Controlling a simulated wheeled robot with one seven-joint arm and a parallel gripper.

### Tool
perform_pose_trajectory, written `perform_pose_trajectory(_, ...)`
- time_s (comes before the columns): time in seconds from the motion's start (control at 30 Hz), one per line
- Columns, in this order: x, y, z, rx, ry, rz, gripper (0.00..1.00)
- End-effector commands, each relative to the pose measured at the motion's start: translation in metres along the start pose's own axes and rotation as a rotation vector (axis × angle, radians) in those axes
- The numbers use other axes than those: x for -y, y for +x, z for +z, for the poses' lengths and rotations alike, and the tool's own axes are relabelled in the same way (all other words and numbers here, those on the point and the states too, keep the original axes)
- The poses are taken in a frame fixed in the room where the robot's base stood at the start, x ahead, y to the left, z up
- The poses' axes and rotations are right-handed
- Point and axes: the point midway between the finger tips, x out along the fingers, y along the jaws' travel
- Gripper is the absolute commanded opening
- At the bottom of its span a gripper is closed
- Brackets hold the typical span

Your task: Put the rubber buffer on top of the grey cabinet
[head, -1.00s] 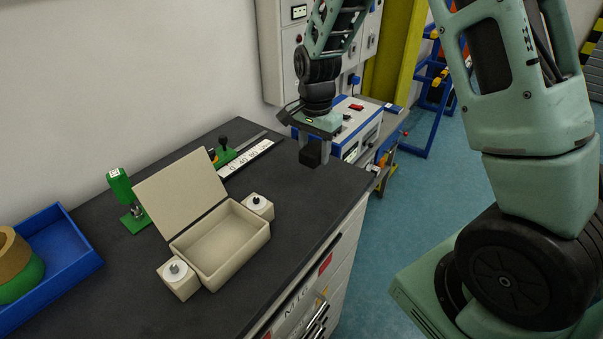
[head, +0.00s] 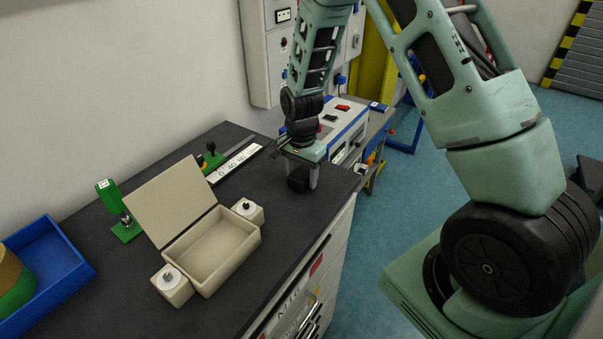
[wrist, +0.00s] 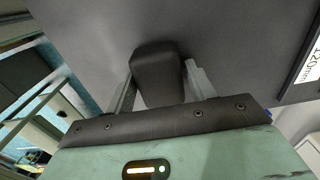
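The rubber buffer (head: 297,180) is a small black block between the fingers of my gripper (head: 302,178). In the wrist view the buffer (wrist: 158,75) sits between two grey fingers, which appear to press on its sides. My gripper points down over the far right end of a cabinet with a dark worktop (head: 255,230) and pale grey drawer fronts. The buffer is low over this top; I cannot tell whether its underside touches it.
An open beige box (head: 212,250) with two knobbed blocks stands mid-top. A green stamp-like device (head: 118,210), a scale strip (head: 232,164) and a blue tray (head: 45,265) are behind and left. A blue-white instrument box (head: 340,130) stands beyond the right end. Dark surface around the gripper is clear.

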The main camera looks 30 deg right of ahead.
Motion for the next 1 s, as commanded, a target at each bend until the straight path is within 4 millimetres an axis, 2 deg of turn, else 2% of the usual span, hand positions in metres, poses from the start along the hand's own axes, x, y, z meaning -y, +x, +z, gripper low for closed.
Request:
perform_pose_trajectory(0.27, 0.000, 0.000, 0.000, 0.000, 0.000, 0.000, 0.67)
perform_pose_trajectory(0.47, 0.001, -0.009, 0.000, -0.002, 0.000, -0.002, 0.67)
perform_pose_trajectory(0.57, 0.001, -0.023, 0.000, -0.002, -0.001, -0.005, 0.67)
perform_pose_trajectory(1.0, 0.001, -0.106, 0.000, -0.001, 0.000, -0.004, 0.67)
